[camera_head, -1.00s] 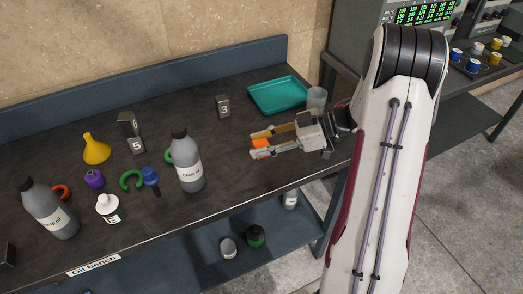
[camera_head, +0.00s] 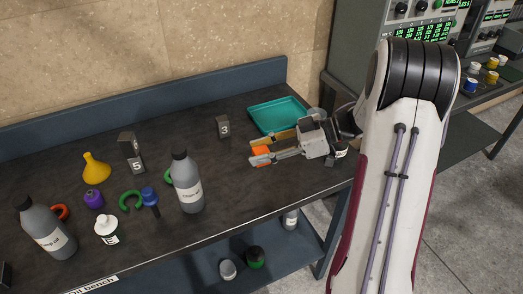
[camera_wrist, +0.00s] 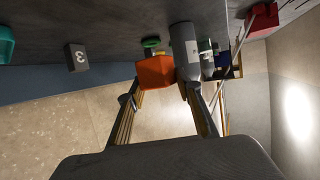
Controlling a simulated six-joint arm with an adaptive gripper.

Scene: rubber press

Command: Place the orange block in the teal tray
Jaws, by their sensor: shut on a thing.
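The orange block (camera_head: 261,154) is held between the fingertips of my gripper (camera_head: 262,151), which is shut on it. In the wrist view the orange block (camera_wrist: 155,74) sits between the two fingers of my gripper (camera_wrist: 156,93). The teal tray (camera_head: 279,116) lies at the back right of the bench, behind my gripper, and its visible part is empty. A corner of the teal tray (camera_wrist: 6,46) shows at the left edge of the wrist view. The gap between the block and the bench is hard to judge.
A grey bottle (camera_head: 187,185) stands left of my gripper. A marker numbered 3 (camera_head: 223,127) stands left of the tray. A yellow funnel (camera_head: 96,169) and green ring (camera_head: 130,201) lie farther left.

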